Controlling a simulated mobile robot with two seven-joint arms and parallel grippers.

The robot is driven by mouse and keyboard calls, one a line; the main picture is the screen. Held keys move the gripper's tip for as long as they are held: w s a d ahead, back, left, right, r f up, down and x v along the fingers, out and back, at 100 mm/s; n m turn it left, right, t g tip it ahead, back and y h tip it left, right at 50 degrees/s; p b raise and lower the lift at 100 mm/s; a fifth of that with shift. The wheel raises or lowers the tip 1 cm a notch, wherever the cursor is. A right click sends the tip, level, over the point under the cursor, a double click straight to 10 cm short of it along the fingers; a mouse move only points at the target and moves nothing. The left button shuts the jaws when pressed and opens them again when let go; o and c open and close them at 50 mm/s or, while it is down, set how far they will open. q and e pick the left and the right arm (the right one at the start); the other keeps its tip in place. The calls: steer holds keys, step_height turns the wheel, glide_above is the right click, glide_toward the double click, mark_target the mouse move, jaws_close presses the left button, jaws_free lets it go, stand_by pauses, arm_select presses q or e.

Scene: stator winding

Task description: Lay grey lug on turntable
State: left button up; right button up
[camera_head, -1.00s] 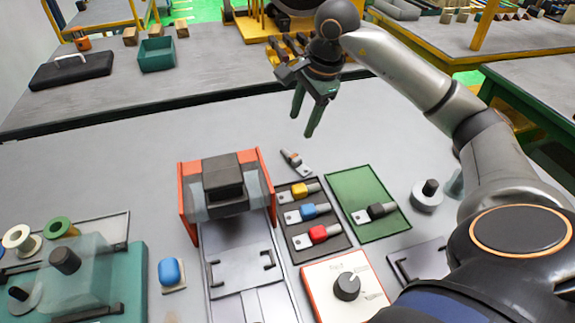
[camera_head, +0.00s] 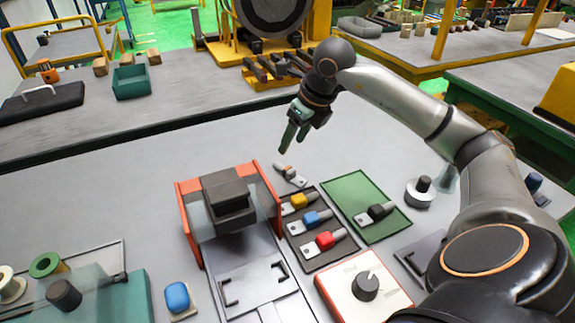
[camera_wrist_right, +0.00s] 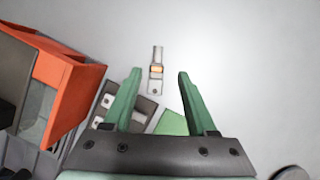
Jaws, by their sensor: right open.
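A small grey lug with an orange band (camera_head: 290,174) lies alone on the grey table, just behind the dark lug tray. In the right wrist view the lug (camera_wrist_right: 156,82) shows between the two fingers, below them and not touching. My right gripper (camera_head: 290,138) is open and empty, pointing down above the table, behind the lug in the head view. A round grey disc with a dark post (camera_head: 420,192) stands right of the green mat; I cannot tell whether it is the turntable. My left gripper is not in view.
The dark tray (camera_head: 334,255) holds yellow, blue and red lugs. A black-sleeved lug (camera_head: 376,213) lies on the green mat (camera_head: 352,189). An orange-sided fixture (camera_head: 190,235) stands left of the tray. A white knob panel (camera_head: 388,300) is in front. The table behind the fixture is clear.

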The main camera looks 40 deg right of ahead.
mark_target(282, 166)
steer(key=x, duration=0.3)
steer(key=shift+f, duration=0.2)
steer(key=shift+a+x, duration=0.2)
steer(key=shift+x, duration=2.55)
steer(key=shift+s, duration=0.2)
steer(key=shift+c, duration=0.4)
jaws_close()
